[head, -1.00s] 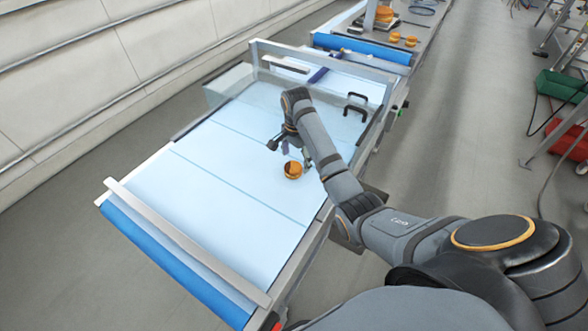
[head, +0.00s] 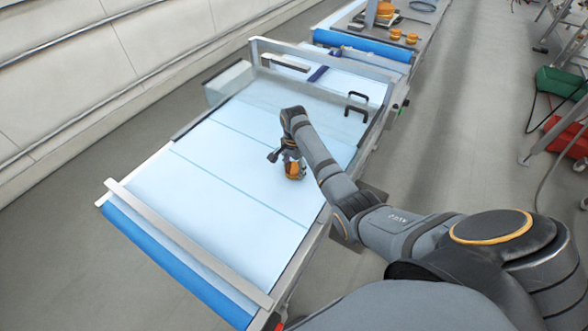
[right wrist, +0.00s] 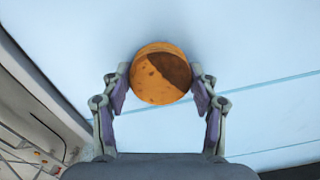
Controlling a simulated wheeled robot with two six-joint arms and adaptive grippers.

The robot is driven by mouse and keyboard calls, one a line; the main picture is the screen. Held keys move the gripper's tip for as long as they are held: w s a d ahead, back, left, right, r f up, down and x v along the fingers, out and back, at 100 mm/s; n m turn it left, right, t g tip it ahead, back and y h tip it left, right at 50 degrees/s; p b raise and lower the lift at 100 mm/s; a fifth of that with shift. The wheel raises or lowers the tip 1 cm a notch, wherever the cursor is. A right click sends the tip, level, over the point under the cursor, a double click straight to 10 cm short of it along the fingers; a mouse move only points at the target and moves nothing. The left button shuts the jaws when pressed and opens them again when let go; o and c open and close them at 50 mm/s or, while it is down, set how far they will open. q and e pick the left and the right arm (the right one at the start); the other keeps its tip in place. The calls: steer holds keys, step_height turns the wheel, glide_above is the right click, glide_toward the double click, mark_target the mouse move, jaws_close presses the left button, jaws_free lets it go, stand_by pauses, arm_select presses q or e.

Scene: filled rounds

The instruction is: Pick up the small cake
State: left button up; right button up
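The small cake (right wrist: 160,85) is round, orange-brown, with a dark brown patch on top. In the head view the cake (head: 295,172) sits on the light blue belt (head: 225,190), partly hidden by my right gripper (head: 289,164). In the right wrist view the fingertips of my right gripper (right wrist: 160,82) are on either side of the cake, at or very near its edges. I cannot tell whether the fingers press on it. My left gripper is not in view.
A metal bar (head: 185,240) crosses the belt's near end, and a frame bar (head: 320,60) crosses its far end. A black handle (head: 357,103) stands near the right edge. Several orange-brown items lie on a farther conveyor. The belt left of my gripper is clear.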

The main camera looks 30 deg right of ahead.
mark_target(294, 167)
steer(key=shift+c, duration=0.9)
steer(key=shift+r, duration=0.1)
steer(key=shift+w+r, duration=0.1)
steer(key=shift+r, duration=0.15)
step_height(294, 167, up, 3)
steer(key=shift+f, duration=0.2)
steer(key=s+a+r, duration=0.1)
steer(key=s+a+r+b, duration=0.1)
steer(key=r, duration=0.1)
steer(key=shift+s+a+r, duration=0.15)
steer(key=shift+a+r, duration=0.05)
arm_select(q)
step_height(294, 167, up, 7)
steer(key=p, duration=0.7)
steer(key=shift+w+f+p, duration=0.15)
steer(key=shift+p, duration=0.2)
arm_select(e)
steer(key=s+a+r, duration=0.6)
steer(key=s+a, duration=0.1)
steer(key=shift+s+a+r, duration=0.15)
steer(key=shift+s+a, duration=0.05)
steer(key=shift+a, duration=0.2)
